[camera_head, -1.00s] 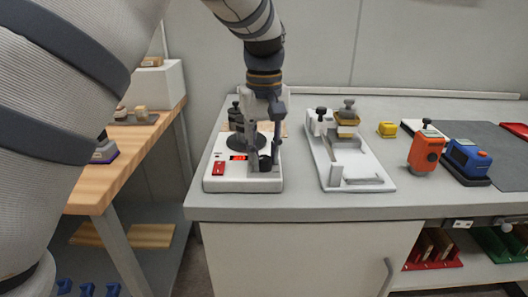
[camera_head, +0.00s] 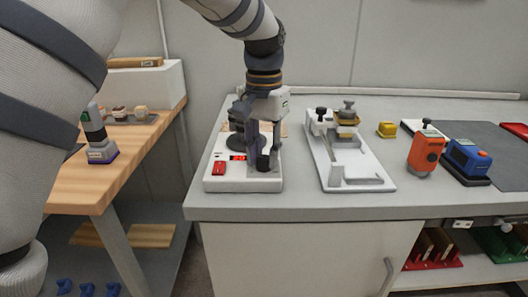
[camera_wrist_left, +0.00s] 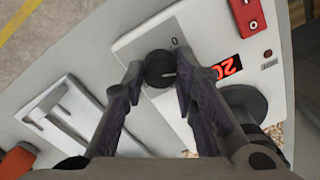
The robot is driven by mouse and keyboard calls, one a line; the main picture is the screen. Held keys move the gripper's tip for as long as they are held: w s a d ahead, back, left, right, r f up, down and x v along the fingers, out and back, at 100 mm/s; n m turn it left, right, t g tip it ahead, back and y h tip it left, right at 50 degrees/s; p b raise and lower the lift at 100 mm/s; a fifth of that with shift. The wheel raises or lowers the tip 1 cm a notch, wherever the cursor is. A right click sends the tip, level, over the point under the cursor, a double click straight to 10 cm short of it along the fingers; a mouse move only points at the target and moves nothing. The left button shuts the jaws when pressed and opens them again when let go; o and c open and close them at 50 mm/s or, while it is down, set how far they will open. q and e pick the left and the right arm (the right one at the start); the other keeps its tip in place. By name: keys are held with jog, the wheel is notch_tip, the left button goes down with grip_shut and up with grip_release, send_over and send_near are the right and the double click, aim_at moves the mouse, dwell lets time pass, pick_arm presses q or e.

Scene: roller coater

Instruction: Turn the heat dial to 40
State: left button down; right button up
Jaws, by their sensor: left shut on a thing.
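The heat dial (camera_wrist_left: 160,70) is a round black knob with a pale pointer line, on the white panel of the roller coater (camera_head: 215,184). My left gripper (camera_wrist_left: 159,80) is shut on the dial, one finger on each side, in the left wrist view. In the head view the left gripper (camera_head: 264,158) comes down from above onto the dial at the unit's front right. A red lit display (camera_wrist_left: 227,67) sits beside the dial and seems to read 20. A red rocker switch (camera_head: 218,168) is at the front left of the panel. My right gripper is not in view.
A white fixture (camera_head: 370,181) with a brass-coloured block stands to the right. A wooden table (camera_head: 80,183) is at the left.

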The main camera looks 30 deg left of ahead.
aim_at(264, 158)
pick_arm(q)
jog(key=shift+m, duration=0.5)
dwell(0.3)
jog(key=c, duration=1.3)
grip_release()
notch_tip(264, 158, up, 12)
jog(key=shift+r, duration=0.1)
